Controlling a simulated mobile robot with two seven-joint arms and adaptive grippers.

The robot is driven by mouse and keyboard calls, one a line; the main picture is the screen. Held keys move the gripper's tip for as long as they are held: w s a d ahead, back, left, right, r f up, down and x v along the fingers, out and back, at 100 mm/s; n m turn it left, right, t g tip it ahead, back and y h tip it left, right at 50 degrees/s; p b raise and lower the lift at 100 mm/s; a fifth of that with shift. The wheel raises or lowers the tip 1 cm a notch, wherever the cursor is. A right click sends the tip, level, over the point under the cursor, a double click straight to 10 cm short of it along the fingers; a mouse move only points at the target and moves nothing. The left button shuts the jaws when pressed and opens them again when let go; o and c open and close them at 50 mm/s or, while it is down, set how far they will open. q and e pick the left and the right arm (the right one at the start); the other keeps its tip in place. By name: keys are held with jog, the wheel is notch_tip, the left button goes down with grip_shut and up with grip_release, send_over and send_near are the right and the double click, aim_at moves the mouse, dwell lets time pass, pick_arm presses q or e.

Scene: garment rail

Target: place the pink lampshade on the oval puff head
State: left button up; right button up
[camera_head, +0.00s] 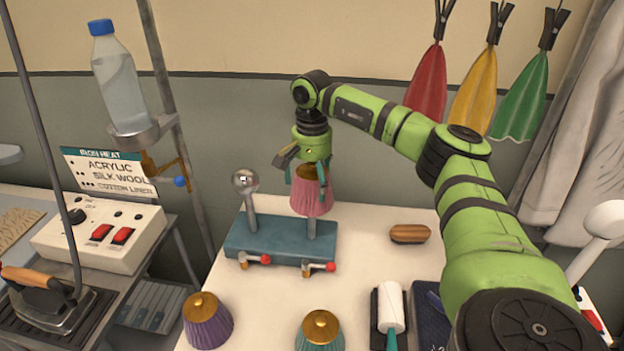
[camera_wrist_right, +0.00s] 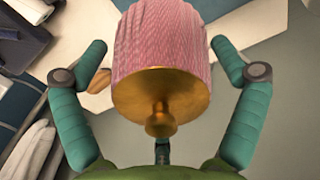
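The pink lampshade (camera_head: 311,196) hangs upright over the right post (camera_head: 311,229) of the blue-teal stand (camera_head: 281,241). The head on that post is hidden inside the shade. My right gripper (camera_head: 307,186) points down over the shade, with its fingers beside it. In the right wrist view, the pink shade (camera_wrist_right: 162,45) with its gold cap and knob lies between the spread fingers. The fingers look open, with a narrow gap at the left fingertip; contact on the right is unclear. My left gripper is not in view.
A silver ball head (camera_head: 245,180) tops the left post. Purple (camera_head: 207,322) and teal (camera_head: 320,332) lampshades stand at the table's front. A wooden brush (camera_head: 410,233) and a lint roller (camera_head: 390,307) lie right of the stand. A bottle (camera_head: 118,80) stands on a bracket.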

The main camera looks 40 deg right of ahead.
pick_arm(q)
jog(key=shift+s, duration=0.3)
pick_arm(e)
notch_tip(320, 180, up, 11)
jog(key=shift+r+b, duration=0.15)
jog(key=shift+b, duration=0.55)
jog(key=shift+r, duration=0.5)
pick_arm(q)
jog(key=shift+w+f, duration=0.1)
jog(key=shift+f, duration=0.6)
